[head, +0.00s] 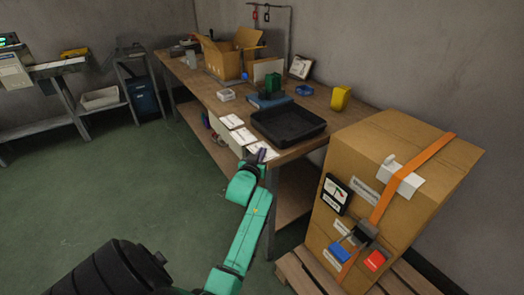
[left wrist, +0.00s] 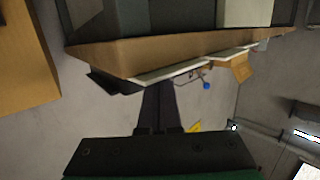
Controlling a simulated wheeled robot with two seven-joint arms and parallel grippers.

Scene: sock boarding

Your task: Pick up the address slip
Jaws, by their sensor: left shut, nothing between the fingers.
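Several white slips lie along the front edge of the workbench: one towards the back (head: 231,121), one in the middle (head: 243,136) and one nearest me (head: 263,149). I cannot tell from their print which is the address slip. My left gripper (head: 261,157) is at the bench's front edge, right by the nearest slip and partly in front of it. Its dark fingers (left wrist: 159,90) are shut and empty in the left wrist view. There, pale slip edges (left wrist: 172,72) stick out over the bench edge close to the fingertips. My right gripper is not in view.
A black tray (head: 288,125) sits behind the slips on the workbench (head: 207,89). A large strapped carton (head: 398,152) on a pallet stands close on the right. An open cardboard box (head: 228,58) is at the back. The green floor at left is clear.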

